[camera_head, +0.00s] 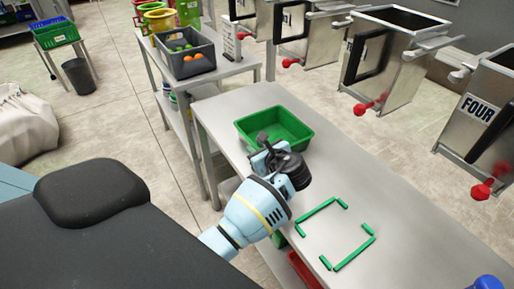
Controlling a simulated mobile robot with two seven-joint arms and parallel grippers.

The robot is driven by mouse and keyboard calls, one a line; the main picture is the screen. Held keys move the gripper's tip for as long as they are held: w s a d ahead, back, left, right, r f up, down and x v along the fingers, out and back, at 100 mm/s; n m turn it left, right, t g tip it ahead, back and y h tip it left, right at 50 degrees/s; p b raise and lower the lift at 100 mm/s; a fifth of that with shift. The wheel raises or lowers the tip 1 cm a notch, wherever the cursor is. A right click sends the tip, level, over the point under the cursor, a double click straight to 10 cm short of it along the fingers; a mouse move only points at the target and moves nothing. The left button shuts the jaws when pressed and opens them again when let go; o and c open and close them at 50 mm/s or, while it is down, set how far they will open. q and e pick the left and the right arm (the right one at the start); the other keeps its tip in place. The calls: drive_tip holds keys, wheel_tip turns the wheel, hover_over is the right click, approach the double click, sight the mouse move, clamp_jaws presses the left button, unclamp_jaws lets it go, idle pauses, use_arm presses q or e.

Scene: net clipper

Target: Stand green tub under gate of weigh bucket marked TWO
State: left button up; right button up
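The green tub (301,128) stands on the metal bench (225,110), upright and looking empty. My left gripper (264,146) is at the tub's near-left wall and overlaps it in view. I cannot tell whether its fingers grip the rim, as the wrist hides part of them. The weigh bucket (302,42) at upper middle has a small label that seems to read TWO. Its red gate knob (289,62) hangs at lower left.
Green corner marks (317,216) outline a rectangle on the bare near bench. Another steel bucket (392,78) and the bucket labelled FOUR (466,130) hang to the right. A grey crate (197,67) with green and orange items stands on the farther table.

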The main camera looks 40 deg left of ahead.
use_arm(q)
drive_tip(key=shift+r, duration=0.1)
drive_tip(key=shift+d+r, duration=0.15)
drive_tip(key=shift+d, duration=0.05)
drive_tip(key=p+v, duration=0.1)
drive_tip(key=v, duration=1)
drive_tip(key=shift+s+d+r, duration=0.2)
use_arm(e)
drive_tip(key=shift+w+r, duration=0.3)
drive_tip(key=shift+r, duration=0.35)
drive_tip(key=shift+w+r, duration=0.1)
drive_tip(key=shift+w, duration=0.1)
